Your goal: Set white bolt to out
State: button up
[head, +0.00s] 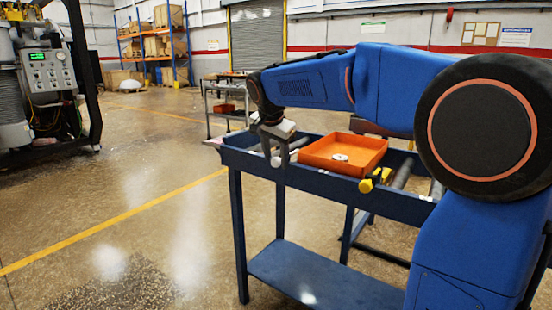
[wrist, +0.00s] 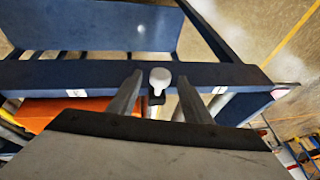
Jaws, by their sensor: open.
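A white rounded knob, which looks like the white bolt (wrist: 160,77), shows in the wrist view at the rim of the blue cart, with a short dark part below it. My gripper (wrist: 161,82) is open, with one finger on each side of the knob and a visible gap to both. Nothing is held. In the head view my gripper (head: 278,156) hangs low over the left end of the cart (head: 230,156). The bolt cannot be clearly told from the fingers there. I cannot tell its in or out position.
An orange tray (head: 345,168) with a small pale round part stands on the cart, right of my gripper. A yellow-handled tool (head: 369,183) lies at the tray's front corner. The furnace cabinet (head: 48,75) stands far left. The floor between is clear.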

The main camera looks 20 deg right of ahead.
jog(key=shift+w+f, duration=0.1)
jog(key=shift+f, duration=0.15)
grip_shut()
jog(key=s+a, duration=0.4)
jog(key=a, duration=0.1)
jog(key=shift+s+a, duration=0.25)
jog(key=shift+a, duration=0.1)
grip_release()
jog(key=shift+s+a, duration=0.1)
jog(key=v, duration=1.7)
jog(key=shift+r, duration=0.15)
